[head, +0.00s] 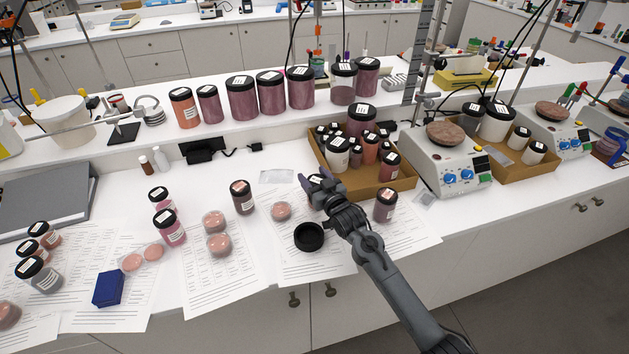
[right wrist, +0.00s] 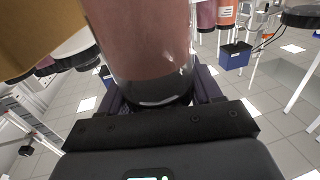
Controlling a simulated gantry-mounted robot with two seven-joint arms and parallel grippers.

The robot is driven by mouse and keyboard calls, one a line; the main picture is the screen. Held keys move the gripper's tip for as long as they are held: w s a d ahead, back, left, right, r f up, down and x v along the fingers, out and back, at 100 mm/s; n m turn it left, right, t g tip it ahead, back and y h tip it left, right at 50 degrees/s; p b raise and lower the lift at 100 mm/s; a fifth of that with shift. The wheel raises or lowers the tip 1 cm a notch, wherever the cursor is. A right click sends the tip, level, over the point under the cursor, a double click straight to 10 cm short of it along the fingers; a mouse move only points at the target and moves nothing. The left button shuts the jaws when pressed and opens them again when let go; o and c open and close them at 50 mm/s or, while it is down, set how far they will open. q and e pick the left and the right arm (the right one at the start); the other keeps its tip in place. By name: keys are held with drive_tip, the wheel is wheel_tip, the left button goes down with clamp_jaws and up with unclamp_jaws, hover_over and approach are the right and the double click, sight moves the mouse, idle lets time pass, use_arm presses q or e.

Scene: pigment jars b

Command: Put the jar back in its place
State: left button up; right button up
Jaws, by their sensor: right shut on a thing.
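My right gripper (head: 322,187) is shut on a jar of pinkish-brown pigment, which fills the middle of the right wrist view (right wrist: 145,45). In the head view the gripper and wrist cover most of this jar. The gripper is at the front left corner of the cardboard tray (head: 372,192), which holds several jars with black lids. I cannot tell whether the held jar touches the tray or the worktop. My left gripper is not in view.
A black round cap (head: 309,236) lies on a paper sheet just left of my right arm. A jar (head: 385,205) stands right of the arm, and another jar (head: 242,197) stands to the left. A hotplate (head: 447,165) stands right of the tray. Large jars (head: 271,93) line the raised shelf.

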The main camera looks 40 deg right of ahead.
drive_tip(key=shift+f, duration=0.35)
drive_tip(key=shift+f, duration=0.1)
drive_tip(key=o, duration=1.6)
drive_tip(key=shift+f, duration=0.15)
drive_tip(key=shift+o, duration=0.2)
drive_tip(key=shift+s+r, duration=0.2)
drive_tip(key=shift+s, duration=0.25)
drive_tip(key=s+a+p, duration=0.1)
drive_tip(key=s+a, duration=0.1)
drive_tip(key=s, duration=0.9)
